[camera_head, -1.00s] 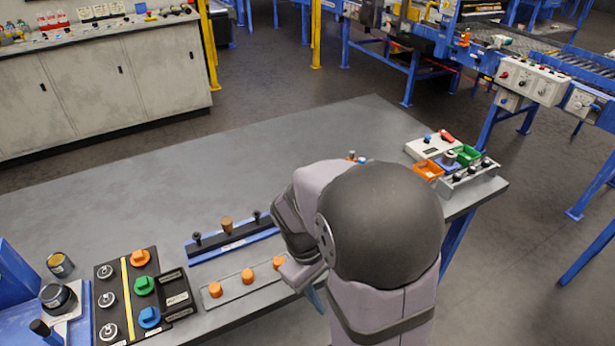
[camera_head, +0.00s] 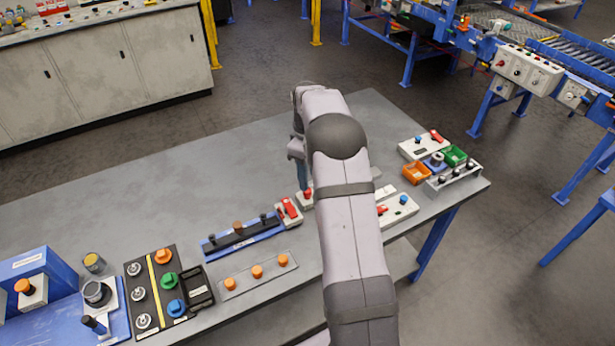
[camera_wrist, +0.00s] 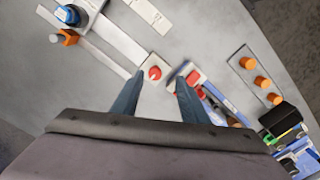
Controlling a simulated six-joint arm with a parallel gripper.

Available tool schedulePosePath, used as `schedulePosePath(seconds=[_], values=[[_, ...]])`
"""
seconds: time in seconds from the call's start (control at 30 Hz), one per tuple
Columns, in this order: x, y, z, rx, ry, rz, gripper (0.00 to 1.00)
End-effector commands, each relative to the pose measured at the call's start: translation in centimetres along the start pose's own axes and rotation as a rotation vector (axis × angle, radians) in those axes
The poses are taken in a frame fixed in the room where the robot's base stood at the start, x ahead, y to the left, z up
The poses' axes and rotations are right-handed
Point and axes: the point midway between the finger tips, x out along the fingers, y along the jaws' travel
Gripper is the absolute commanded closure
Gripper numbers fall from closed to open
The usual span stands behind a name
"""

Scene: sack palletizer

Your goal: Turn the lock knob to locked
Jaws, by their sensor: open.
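My gripper (camera_head: 303,186) points down over the middle of the bench, its jaws open. In the head view this red knob (camera_head: 308,193) is just under the fingers and partly hidden. A red switch (camera_head: 289,208) on a white base sits to its left. No readable label shows which knob is the lock knob.
A white panel with a blue knob (camera_head: 403,199) stands to the right, partly behind my arm. Orange pegs (camera_head: 257,271) on a grey plate and a black panel with coloured knobs (camera_head: 165,257) lie to the left.

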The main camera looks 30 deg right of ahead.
Motion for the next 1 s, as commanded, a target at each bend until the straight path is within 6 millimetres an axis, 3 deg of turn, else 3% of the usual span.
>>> schedulePosePath(seconds=[0.17, 0.43, 1.0], values=[[-0.7, 0.9, -0.9, -0.02, 0.03, -0.002, 0.6], [0.0, 0.9, -1.0, -0.022, 0.031, -0.004, 0.6], [6.1, 0.9, -1.1, -0.022, 0.031, -0.003, 0.6]])
